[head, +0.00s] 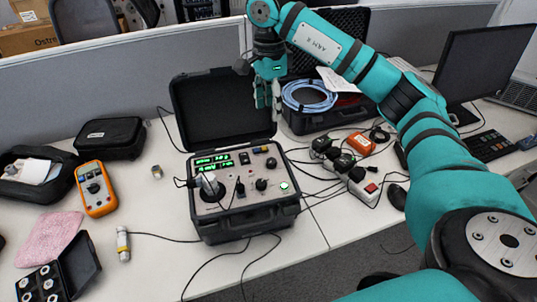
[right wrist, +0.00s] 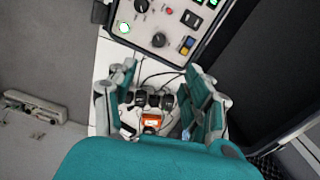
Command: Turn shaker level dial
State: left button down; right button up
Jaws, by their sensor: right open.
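The shaker unit is an open black case (head: 245,223) with a grey control panel on the desk. Its panel carries a large dark knob with a pale top (head: 210,186) at the left, a smaller black knob (head: 261,184), green displays and a lit green button (head: 284,186). I cannot read which knob is the level dial. My right gripper (head: 268,97) is open and empty, in front of the raised lid and above the panel's far right side, apart from the knobs. In the right wrist view, its spread fingers (right wrist: 160,104) are below the panel, where a black knob (right wrist: 159,39) shows. My left gripper is not visible.
An orange multimeter (head: 96,189), a small cylinder (head: 157,172) and a sensor with a cable (head: 123,244) lie left of the unit. A power strip (head: 358,185), an orange device (head: 361,143) and cables lie right. Another case with a blue coiled cable (head: 309,95) stands behind.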

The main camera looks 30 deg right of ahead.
aim_at(271, 160)
jog(key=f+p, duration=0.1)
jog(key=f, duration=0.4)
jog(key=f+p, duration=0.1)
jog(key=f, duration=0.5)
jog(key=s+f+p, duration=0.1)
jog(key=f, duration=0.5)
jog(key=shift+a+f, duration=0.1)
jog(key=shift+a, duration=0.05)
jog(key=shift+c, duration=0.3)
grip_shut()
